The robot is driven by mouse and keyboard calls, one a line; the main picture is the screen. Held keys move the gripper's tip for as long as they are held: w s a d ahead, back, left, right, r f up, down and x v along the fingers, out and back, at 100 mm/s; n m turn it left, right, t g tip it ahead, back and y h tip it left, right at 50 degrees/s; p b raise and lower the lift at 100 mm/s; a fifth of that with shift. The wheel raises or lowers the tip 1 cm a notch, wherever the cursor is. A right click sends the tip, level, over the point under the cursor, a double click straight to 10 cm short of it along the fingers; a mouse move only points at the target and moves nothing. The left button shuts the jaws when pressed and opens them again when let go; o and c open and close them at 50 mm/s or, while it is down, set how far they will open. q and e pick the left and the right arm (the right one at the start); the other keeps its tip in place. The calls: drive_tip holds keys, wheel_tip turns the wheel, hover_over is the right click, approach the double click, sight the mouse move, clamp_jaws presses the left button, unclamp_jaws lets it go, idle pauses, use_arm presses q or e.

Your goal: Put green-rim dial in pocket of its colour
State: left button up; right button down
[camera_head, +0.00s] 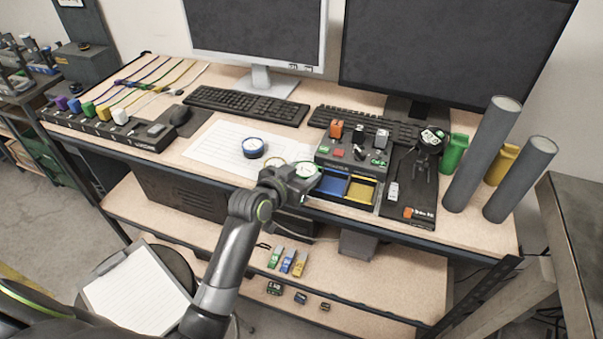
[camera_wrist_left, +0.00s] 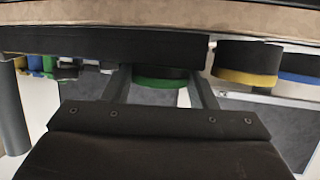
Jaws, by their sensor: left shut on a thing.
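The green-rim dial (camera_head: 309,169) has a white face and is at my left gripper (camera_head: 303,178). In the left wrist view, the green-rim dial (camera_wrist_left: 160,78) sits between the two fingers of the shut left gripper (camera_wrist_left: 163,85). It is at the left end of the pocket tray, and I cannot tell whether it touches the tray. The tray shows a blue pocket (camera_head: 333,182) and a yellow pocket (camera_head: 361,192). The green pocket is mostly hidden by the gripper and dial. My right gripper is not in view.
A blue-rim dial (camera_head: 252,147) lies on white paper left of the gripper. A yellow-rim dial (camera_wrist_left: 247,65) is close beside the gripper. A black device panel (camera_head: 352,150) stands behind the pockets. Grey cylinders (camera_head: 483,155) stand at the right.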

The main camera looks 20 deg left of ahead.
use_arm(q)
drive_tip(key=shift+s+f+b, duration=0.25)
drive_tip(key=shift+f+b, duration=0.05)
drive_tip(key=shift+f, duration=0.55)
drive_tip(key=o, duration=0.9)
drive_tip(key=shift+a, duration=0.1)
drive_tip(key=shift+o, duration=0.6)
drive_tip(key=shift+a+f, duration=0.1)
drive_tip(key=shift+a, duration=0.05)
drive_tip(key=shift+r, duration=0.35)
drive_tip(key=r+v, duration=0.1)
drive_tip(key=v, duration=1.1)
drive_tip(key=shift+w, duration=0.2)
drive_tip(key=shift+r, duration=0.1)
